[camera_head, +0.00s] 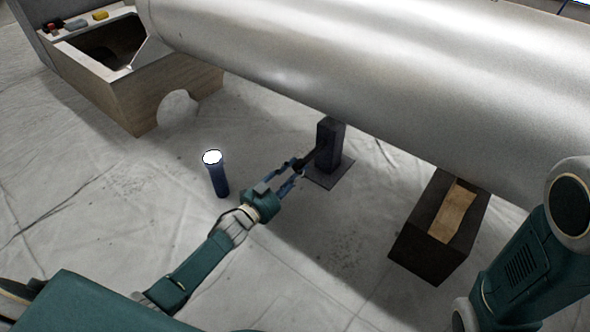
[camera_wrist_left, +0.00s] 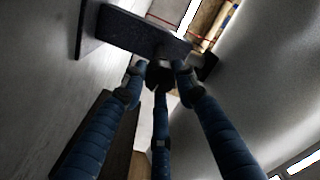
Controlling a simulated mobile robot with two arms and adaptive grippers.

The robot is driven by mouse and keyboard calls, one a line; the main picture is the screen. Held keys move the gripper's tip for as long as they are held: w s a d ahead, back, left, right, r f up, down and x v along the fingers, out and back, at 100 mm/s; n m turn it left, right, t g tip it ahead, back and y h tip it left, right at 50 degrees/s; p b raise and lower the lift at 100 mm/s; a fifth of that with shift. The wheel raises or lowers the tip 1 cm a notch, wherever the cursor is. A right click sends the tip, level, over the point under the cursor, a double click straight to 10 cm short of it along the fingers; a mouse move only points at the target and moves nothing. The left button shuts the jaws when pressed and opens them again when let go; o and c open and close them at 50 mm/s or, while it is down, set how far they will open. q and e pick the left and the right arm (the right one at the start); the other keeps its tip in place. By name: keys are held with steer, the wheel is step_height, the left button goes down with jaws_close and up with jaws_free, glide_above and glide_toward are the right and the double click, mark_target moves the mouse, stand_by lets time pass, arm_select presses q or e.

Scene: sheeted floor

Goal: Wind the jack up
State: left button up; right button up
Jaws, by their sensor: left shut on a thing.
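The jack (camera_head: 331,135) is a dark upright post on a flat square base plate, standing under a large grey cylinder (camera_head: 370,70). Its top is at or very near the cylinder's underside; I cannot tell whether they touch. A short dark crank (camera_head: 308,157) sticks out from the post towards my left gripper (camera_head: 297,170). The left gripper's blue fingers are closed around the crank's end. In the left wrist view the fingers (camera_wrist_left: 158,80) meet on the dark crank end in front of the jack post (camera_wrist_left: 130,30). My right gripper is out of view.
A lit blue torch (camera_head: 219,178) stands on the sheeted floor left of my left gripper. A dark block with a wooden top (camera_head: 425,248) sits under the cylinder at right. A wooden box (camera_head: 125,95) with small items on its ledge stands back left.

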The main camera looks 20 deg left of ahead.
arm_select(q)
steer(key=m, duration=0.4)
steer(key=shift+m, duration=0.3)
steer(key=m, duration=0.3)
steer(key=shift+f+m+b, duration=0.1)
steer(key=shift+m+b, duration=0.2)
steer(key=shift+m, duration=0.1)
steer(key=m, duration=0.3)
steer(key=shift+b, duration=0.4)
steer(key=shift+m+b, duration=0.65)
steer(key=shift+m, duration=1.55)
steer(key=o, duration=1.1)
steer(key=shift+o, duration=0.2)
